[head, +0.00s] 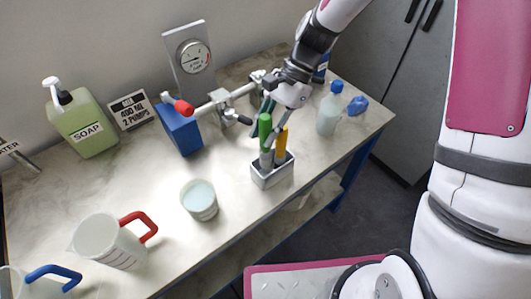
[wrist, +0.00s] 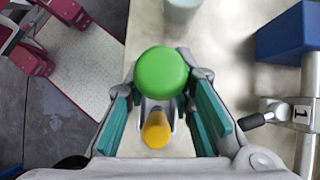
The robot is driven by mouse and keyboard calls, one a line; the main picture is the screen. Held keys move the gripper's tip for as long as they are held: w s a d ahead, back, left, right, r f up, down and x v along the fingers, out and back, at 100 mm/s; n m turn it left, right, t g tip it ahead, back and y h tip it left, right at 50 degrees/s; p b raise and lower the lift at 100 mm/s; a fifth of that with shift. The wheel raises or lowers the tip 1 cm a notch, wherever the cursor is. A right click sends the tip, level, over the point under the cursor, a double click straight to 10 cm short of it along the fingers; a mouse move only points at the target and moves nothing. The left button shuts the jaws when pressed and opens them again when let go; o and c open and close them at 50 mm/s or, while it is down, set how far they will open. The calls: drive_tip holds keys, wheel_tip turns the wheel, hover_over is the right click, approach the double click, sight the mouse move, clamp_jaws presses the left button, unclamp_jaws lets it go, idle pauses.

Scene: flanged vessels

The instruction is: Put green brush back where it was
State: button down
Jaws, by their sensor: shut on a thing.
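The green brush (head: 265,128) stands about upright with its lower end at the opening of the white-rimmed holder (head: 272,176). I cannot tell whether it rests on the holder's bottom. A yellow-handled brush (head: 281,140) stands beside it in the same holder. My gripper (head: 268,112) is above the holder, shut on the green brush. In the wrist view the round green end of the brush (wrist: 161,73) sits between the teal finger pads, with the yellow handle (wrist: 156,130) just below it. The finger contact is partly hidden.
A pipe with a red end (head: 184,107) and valve runs close behind my gripper, by a blue block (head: 181,130). A cup (head: 200,198) stands left of the holder.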

sight(267, 151)
drive_tip(key=shift+f+p, duration=0.45)
drive_tip(key=shift+f, duration=2.95)
drive_tip(key=shift+f, duration=0.2)
drive_tip(key=c, duration=1.4)
unclamp_jaws()
drive_tip(key=shift+o, duration=0.2)
drive_tip(key=b+v, duration=0.3)
drive_tip(key=v, duration=0.8)
drive_tip(key=s+d+r+n+t+h, duration=0.2)
drive_tip(key=s+d+r+n+t, duration=0.3)
drive_tip(key=s+r, duration=0.4)
drive_tip(key=s+d+r+n+t+h, duration=0.3)
drive_tip(key=s+d+r+n+t, duration=0.2)
drive_tip(key=s+r, duration=0.4)
drive_tip(key=shift+d+r, duration=0.4)
drive_tip(key=shift+d, duration=0.1)
